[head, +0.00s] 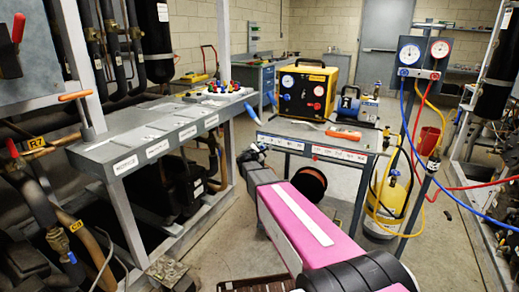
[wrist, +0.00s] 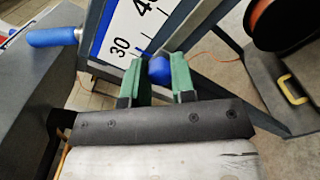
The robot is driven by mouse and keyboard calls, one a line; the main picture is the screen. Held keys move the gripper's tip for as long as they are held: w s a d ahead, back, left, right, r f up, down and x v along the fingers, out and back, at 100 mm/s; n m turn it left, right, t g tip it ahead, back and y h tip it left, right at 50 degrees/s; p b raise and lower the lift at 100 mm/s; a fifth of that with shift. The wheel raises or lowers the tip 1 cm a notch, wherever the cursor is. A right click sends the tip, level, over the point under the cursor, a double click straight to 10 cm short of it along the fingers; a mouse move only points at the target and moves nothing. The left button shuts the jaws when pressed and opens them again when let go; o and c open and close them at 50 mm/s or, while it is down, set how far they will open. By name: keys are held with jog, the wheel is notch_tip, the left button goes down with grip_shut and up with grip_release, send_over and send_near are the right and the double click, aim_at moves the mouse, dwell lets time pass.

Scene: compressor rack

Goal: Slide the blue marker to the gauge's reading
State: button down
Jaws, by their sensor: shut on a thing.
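In the wrist view my gripper (wrist: 160,75), with two green fingers, is shut on the blue marker (wrist: 159,70). The marker sits at the edge of a white scale strip (wrist: 125,35) with a blue border, near the printed 30. A second number, partly cut off, shows further up the strip. In the head view the strip (head: 330,153) runs along the front of a grey cart. The blue-faced gauge (head: 410,53) and a red-marked gauge (head: 440,49) hang on a stand at right. Their needle readings are too small to tell.
A grey bench (head: 150,130) is at left. Hoses and a yellow cylinder (head: 388,200) stand right of the cart.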

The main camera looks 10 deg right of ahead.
jog(key=s+d, duration=0.2)
jog(key=d, duration=0.1)
jog(key=shift+s+d, duration=0.1)
jog(key=shift+s, duration=0.1)
jog(key=c, duration=0.9)
grip_release()
jog(key=shift+c, duration=0.2)
jog(key=v, duration=1)
jog(key=shift+s+a, duration=0.25)
jog(key=shift+s, duration=0.05)
jog(key=shift+f, duration=0.1)
jog(key=s+d+f+m+g+y, duration=0.3)
jog(key=s+f+m+g, duration=0.35)
jog(key=s+m, duration=0.2)
jog(key=s+d+f+m+g+y, duration=0.2)
jog(key=s+d+f+m+g, duration=0.2)
jog(key=s+f+m+g, duration=0.45)
jog(key=s+a+f+m+y, duration=0.2)
jog(key=s+a+y, duration=0.3)
jog(key=s, duration=0.3)
jog(key=shift+s+m+y, duration=0.3)
jog(key=shift+s+m, duration=0.05)
jog(key=shift+m, duration=0.05)
